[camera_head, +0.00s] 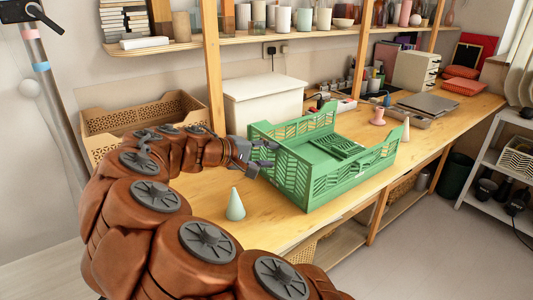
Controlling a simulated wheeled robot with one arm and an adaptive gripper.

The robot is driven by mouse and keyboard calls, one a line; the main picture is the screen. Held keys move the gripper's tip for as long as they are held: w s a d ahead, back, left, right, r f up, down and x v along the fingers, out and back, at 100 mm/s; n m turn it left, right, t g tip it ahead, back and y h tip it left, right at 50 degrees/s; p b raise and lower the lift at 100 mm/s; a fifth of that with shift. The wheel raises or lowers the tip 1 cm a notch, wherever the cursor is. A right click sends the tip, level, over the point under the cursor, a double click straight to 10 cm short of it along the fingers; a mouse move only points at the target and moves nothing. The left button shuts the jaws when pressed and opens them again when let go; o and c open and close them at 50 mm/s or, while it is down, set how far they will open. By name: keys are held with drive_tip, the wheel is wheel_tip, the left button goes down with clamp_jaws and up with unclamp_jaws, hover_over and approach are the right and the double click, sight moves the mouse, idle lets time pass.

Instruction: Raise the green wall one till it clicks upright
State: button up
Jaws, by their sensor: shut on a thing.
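A green folding crate (352,184) stands on the wooden bench, right of my gripper. Its left end wall (285,172) stands up, or close to it; I cannot tell whether it is fully upright. Its back wall stands up, and a slatted panel (342,147) lies low inside the crate. My gripper (264,158) is at the left end wall, shut on that green wall near its upper edge. The exact contact of the fingers is small and partly hidden.
A tan perforated crate (135,120) and a white lidded box (262,103) stand behind my arm. A pale green cone (235,205) stands near the bench's front edge. A pink object (377,116) and a pale cone (405,130) stand beyond the crate.

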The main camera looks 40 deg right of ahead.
drive_tip(key=shift+r, duration=0.15)
idle(0.4)
drive_tip(key=shift+a, duration=0.15)
drive_tip(key=v, duration=1.1)
drive_tip(key=shift+a+r, duration=0.2)
drive_tip(key=shift+a, duration=0.15)
